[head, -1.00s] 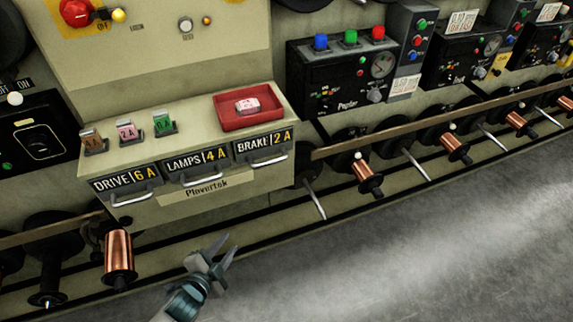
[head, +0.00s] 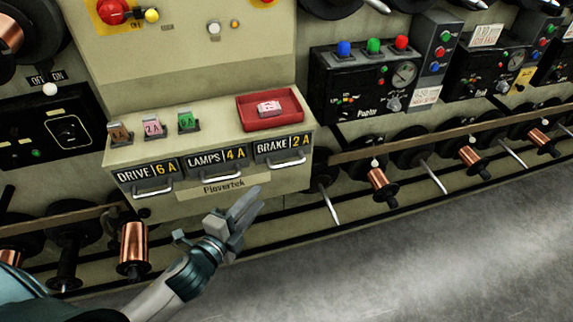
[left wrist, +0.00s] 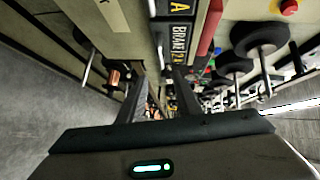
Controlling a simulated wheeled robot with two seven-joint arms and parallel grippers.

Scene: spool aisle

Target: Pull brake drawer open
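The brake drawer (head: 284,147) is the right one of three drawers in the beige Plovertek cabinet. Its front carries a black "BRAKE 2A" label and a silver bar handle (head: 288,163), and it looks closed. My left gripper (head: 243,204) is below and to the left of that handle in the head view, in front of the cabinet and apart from the handle. My right gripper is in neither view.
The lamps drawer (head: 217,156) and drive drawer (head: 147,172) sit to the left, both closed. A red tray (head: 291,118) holding a pink item rests on the cabinet top. Copper spools (head: 133,248) line the low rail. The grey floor in front is clear.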

